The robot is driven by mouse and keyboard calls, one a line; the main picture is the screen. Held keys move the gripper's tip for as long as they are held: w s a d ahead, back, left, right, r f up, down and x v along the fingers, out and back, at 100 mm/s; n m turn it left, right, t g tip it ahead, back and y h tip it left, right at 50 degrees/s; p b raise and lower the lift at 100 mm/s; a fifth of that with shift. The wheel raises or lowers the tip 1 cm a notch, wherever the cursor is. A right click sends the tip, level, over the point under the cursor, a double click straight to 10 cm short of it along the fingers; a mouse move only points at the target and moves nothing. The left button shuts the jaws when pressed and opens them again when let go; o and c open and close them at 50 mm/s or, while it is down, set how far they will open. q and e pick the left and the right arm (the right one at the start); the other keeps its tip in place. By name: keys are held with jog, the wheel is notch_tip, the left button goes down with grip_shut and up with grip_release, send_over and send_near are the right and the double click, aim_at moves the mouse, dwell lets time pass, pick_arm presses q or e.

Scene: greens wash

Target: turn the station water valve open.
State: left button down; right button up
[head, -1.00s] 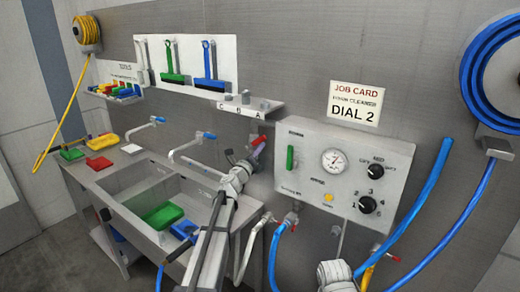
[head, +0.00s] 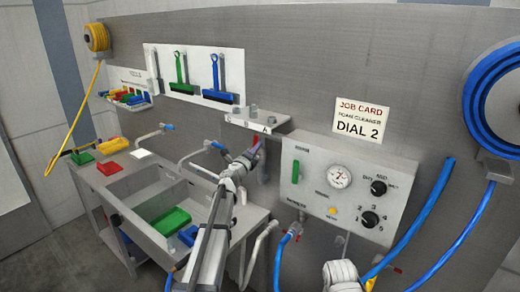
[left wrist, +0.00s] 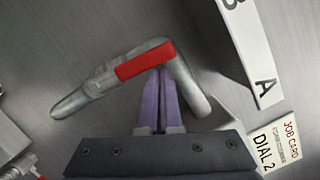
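The station water valve is a red lever (left wrist: 146,61) on a bent grey pipe (left wrist: 185,88) at the wall, seen close up in the left wrist view. The lever lies across the pipe, tilted up to the right. My left gripper (left wrist: 158,75) has its two purple fingers close together, with only a thin gap. Their tips are at the lower edge of the lever; I cannot tell if they touch it. In the head view my left gripper (head: 254,150) is at the wall above the sink's right end and largely hides the lever. My right gripper's fingers do not show.
A control box (head: 335,190) with a gauge and black dials stands right of the valve. A shelf (head: 258,121) marked C, B, A is just above. The sink bench (head: 190,245) is at left, blue hoses (head: 425,210) at right. A job card (head: 360,120) reads DIAL 2.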

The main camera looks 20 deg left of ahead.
pick_arm(q)
jog(key=shift+w+a+r, duration=0.15)
jog(key=shift+a, duration=0.25)
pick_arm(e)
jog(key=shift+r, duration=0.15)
pick_arm(q)
jog(key=shift+a, duration=0.1)
dwell(0.3)
